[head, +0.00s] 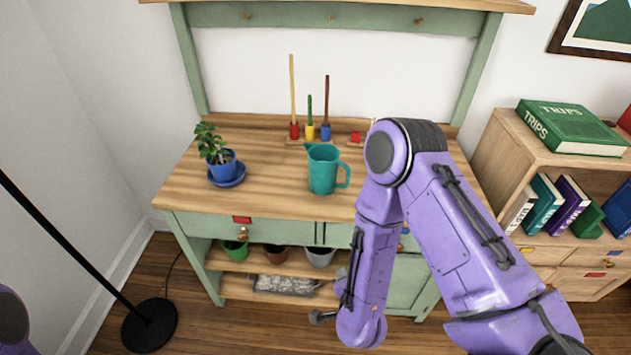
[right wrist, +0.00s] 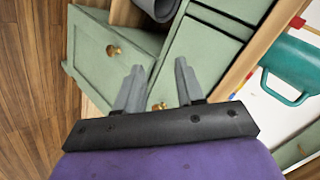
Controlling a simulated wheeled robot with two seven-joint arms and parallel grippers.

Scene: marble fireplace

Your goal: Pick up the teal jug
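The teal jug (head: 323,172) stands upright on the wooden top of the green bench (head: 265,190), its handle to the right. In the right wrist view the jug (right wrist: 292,65) is at the upper right, partly cut off by the frame edge. My right gripper (right wrist: 157,80) is open and empty, its two fingers apart in front of the bench's green drawer fronts. It is apart from the jug. In the head view my right arm hangs in front of the bench, and its gripper end is low, near the shelf. My left gripper is not in view.
A potted plant (head: 222,165) on a blue saucer stands left of the jug. Several coloured holders with upright sticks (head: 310,131) stand behind it. Pots (head: 320,256) sit on the lower shelf. A bookcase (head: 510,160) is at right, a black lamp base (head: 150,325) at lower left.

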